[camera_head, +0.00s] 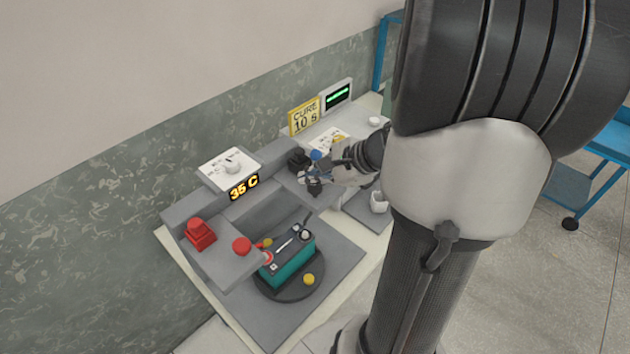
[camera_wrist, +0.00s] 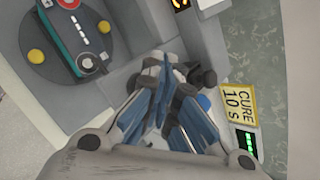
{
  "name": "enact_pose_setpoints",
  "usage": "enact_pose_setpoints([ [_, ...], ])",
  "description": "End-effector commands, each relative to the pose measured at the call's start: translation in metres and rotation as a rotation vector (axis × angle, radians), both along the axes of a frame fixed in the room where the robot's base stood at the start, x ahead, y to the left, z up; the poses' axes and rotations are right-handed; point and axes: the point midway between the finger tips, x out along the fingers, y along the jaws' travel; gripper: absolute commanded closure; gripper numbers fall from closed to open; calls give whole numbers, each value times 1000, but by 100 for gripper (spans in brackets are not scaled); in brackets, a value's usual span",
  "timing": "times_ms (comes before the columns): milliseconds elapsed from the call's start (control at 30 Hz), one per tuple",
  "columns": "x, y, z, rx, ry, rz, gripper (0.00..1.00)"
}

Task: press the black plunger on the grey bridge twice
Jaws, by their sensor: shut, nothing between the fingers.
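My gripper (camera_head: 314,180) is shut and empty, low over the grey bridge (camera_head: 294,186) at the right of the bench. In the wrist view its blue-grey fingers (camera_wrist: 150,92) point toward the bridge and cover much of it. A black piece (camera_head: 298,159) stands on the bridge, just behind and left of the fingers in the head view. It looks like the plunger, but the fingers crowd it. I cannot tell whether they touch it.
A teal battery (camera_head: 287,257) sits on a dark round turntable (camera_head: 308,288) with yellow knobs. A red knob (camera_head: 241,245) and red button (camera_head: 200,233) are at left.

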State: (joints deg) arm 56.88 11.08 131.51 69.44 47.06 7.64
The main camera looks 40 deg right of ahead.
Motion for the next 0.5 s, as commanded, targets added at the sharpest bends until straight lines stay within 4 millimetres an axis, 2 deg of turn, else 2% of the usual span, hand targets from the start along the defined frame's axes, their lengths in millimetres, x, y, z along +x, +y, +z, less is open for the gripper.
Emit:
enact_pose_setpoints([
  [133, 0, 0, 9, -1, -1, 0, 100],
  [500, 0, 0, 10, -2, -1, 1, 100],
])
